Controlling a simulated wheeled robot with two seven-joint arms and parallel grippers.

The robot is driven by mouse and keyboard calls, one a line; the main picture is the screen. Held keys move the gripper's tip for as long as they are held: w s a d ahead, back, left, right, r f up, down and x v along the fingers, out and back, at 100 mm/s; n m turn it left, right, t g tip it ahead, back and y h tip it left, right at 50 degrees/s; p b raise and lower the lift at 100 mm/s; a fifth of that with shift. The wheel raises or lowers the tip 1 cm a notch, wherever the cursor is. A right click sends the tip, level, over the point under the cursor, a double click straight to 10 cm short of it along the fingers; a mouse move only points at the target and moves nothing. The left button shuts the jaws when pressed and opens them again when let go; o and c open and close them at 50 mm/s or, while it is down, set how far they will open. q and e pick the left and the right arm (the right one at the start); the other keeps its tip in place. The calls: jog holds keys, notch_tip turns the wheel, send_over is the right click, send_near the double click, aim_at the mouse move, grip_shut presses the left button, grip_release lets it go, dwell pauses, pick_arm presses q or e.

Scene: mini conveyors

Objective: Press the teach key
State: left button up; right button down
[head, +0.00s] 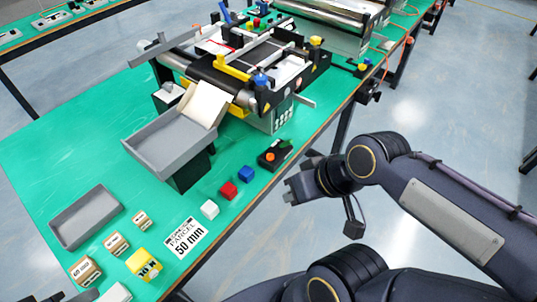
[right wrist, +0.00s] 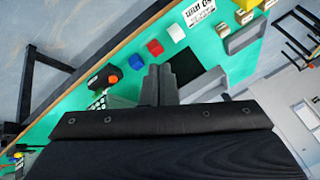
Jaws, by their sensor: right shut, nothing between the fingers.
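A keypad with several pale keys (head: 283,114) is on the side of the conveyor's grey control box. It also shows in the right wrist view (right wrist: 97,102), left of my fingers. I cannot read which key is the teach key. My right gripper (head: 289,191) is shut and empty, off the table's right edge and nearer than the keypad, apart from it. Its fingers (right wrist: 159,82) are together in the right wrist view. Dark and grey parts at the bottom left of the head view may be my left gripper (head: 72,297); its jaws cannot be made out.
A black device with an orange button (head: 270,156) lies near the table edge, between my right gripper and the keypad. Blue (head: 246,174), red (head: 228,190) and white cubes (head: 209,209) line that edge. A grey tray (head: 158,146) stands below the conveyor chute (head: 205,103).

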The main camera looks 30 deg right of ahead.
jog(key=w+d+f+n+g+h, duration=0.1)
jog(key=w+d+n+g+h, duration=0.15)
jog(key=w+d, duration=0.35)
jog(key=n+g+h+p, duration=0.1)
jog(key=n+g+h, duration=0.2)
jog(key=n+h, duration=0.55)
send_over(267, 157)
notch_tip(267, 157, down, 11)
jog(key=m+h, duration=0.1)
jog(key=h, duration=0.1)
jog(key=shift+w+r, duration=0.1)
jog(key=shift+r, duration=0.05)
notch_tip(267, 157, down, 9)
jog(key=b, duration=0.5)
jog(key=shift+b, duration=0.35)
jog(key=shift+r, duration=0.1)
jog(key=shift+f+b, duration=0.45)
